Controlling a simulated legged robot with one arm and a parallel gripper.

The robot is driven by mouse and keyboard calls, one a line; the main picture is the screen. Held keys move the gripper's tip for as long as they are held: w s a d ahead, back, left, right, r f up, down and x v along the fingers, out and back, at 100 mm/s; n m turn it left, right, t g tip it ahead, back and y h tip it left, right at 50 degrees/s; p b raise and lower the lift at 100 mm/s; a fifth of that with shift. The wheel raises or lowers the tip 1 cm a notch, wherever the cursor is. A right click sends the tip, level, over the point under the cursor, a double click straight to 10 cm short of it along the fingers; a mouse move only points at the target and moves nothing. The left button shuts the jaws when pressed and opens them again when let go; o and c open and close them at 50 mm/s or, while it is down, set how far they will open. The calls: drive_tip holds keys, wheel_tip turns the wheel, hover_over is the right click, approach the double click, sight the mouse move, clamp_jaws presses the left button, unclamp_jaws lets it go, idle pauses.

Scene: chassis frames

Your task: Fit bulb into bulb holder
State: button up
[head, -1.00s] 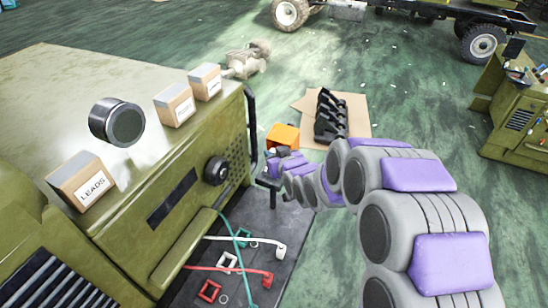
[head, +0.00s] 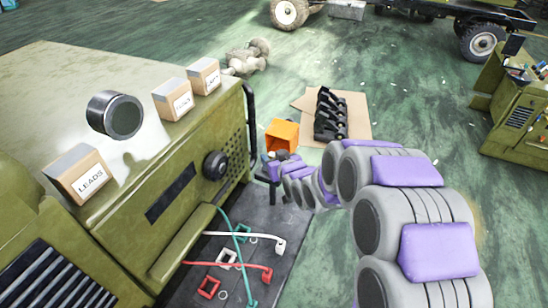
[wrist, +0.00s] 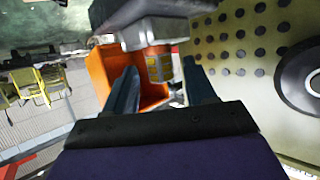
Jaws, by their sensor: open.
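My gripper (wrist: 160,68) is open; its two dark fingers point away from the wrist camera. A small yellow and grey ribbed piece (wrist: 158,66), which looks like the bulb, shows between the fingertips; I cannot tell if either finger touches it. It hangs from or sits against a pale grey collar (wrist: 150,32), possibly the bulb holder; how they join is unclear. In the head view my gripper (head: 272,176) is low beside the olive cabinet's front right corner. Neither bulb nor holder can be made out in the head view.
An orange bin (head: 283,135) stands just behind my gripper and also shows in the wrist view (wrist: 106,72). The olive cabinet (head: 150,180) is close on the left, with a black handle bar (head: 249,122). Coloured leads (head: 245,268) lie on a dark mat.

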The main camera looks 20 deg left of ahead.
drive_tip(key=p+v, duration=0.1)
drive_tip(key=v, duration=1)
drive_tip(key=shift+s+d+r+p, duration=0.15)
drive_tip(key=shift+s+d+p, duration=0.05)
drive_tip(key=shift+s+p, duration=0.2)
drive_tip(key=s+d+m+g+h, duration=0.2)
drive_tip(key=s+d+h, duration=0.25)
drive_tip(key=d, duration=0.65)
drive_tip(key=s+d+m+g+h, duration=0.35)
drive_tip(key=s+d, duration=0.25)
drive_tip(key=d, duration=0.6)
drive_tip(key=s+d+r+m+g, duration=0.1)
drive_tip(key=s+d+r+g, duration=0.1)
drive_tip(key=s, duration=0.9)
drive_tip(key=s+d+r+m+g+h, duration=0.1)
drive_tip(key=s+d+r+m+g, duration=0.1)
drive_tip(key=s, duration=1)
drive_tip(key=shift+s+d+r+g, duration=0.25)
drive_tip(key=shift+d+r+g, duration=0.25)
drive_tip(key=shift+d+g, duration=0.55)
drive_tip(key=shift+a, duration=0.1)
